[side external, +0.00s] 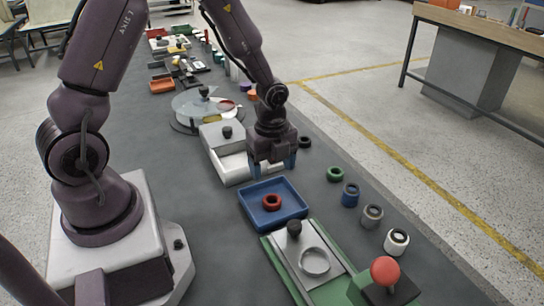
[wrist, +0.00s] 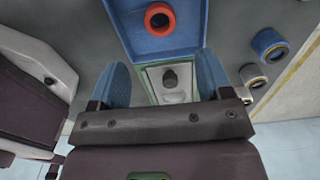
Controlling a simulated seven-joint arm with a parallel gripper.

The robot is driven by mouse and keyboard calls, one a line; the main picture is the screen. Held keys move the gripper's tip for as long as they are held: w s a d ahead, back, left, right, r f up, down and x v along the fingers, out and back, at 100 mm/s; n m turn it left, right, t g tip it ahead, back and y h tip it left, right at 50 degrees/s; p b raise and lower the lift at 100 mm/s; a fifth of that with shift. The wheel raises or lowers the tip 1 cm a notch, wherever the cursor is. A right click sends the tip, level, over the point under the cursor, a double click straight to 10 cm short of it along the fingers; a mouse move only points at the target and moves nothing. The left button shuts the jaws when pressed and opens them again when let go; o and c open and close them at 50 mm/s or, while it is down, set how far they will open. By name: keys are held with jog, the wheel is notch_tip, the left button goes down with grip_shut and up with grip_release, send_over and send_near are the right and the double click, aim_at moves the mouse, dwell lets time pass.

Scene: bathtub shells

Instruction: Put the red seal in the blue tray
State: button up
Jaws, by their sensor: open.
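The red seal (side external: 271,202) is a small red ring with a dark hole. It lies flat inside the blue tray (side external: 247,212), near the middle of its floor. In the wrist view the red seal (wrist: 159,18) sits in the blue tray (wrist: 128,38) at the top of the picture. My gripper (side external: 272,172) is above the table just behind the tray in the side view, apart from the seal. Its two blue fingers (wrist: 168,75) are spread with nothing between them in the wrist view.
A green fixture (side external: 345,288) with a metal ring and red ball knob is in front of the tray. Green (side external: 335,174), blue (side external: 350,195), grey (side external: 372,216) and white (side external: 397,241) rings line the right side.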

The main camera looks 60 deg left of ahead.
jog(key=s+d+r+n+t+y, duration=0.1)
jog(key=s+d+r+n+t, duration=0.15)
jog(key=r+n, duration=0.85)
jog(key=s+d+r+n+t+h, duration=0.1)
jog(key=s+d+r+n+t, duration=0.1)
jog(key=s+r+n, duration=0.5)
jog(key=s+r+t, duration=0.1)
jog(key=s+r, duration=0.3)
jog(key=r, duration=0.2)
jog(key=shift+d+r, duration=0.25)
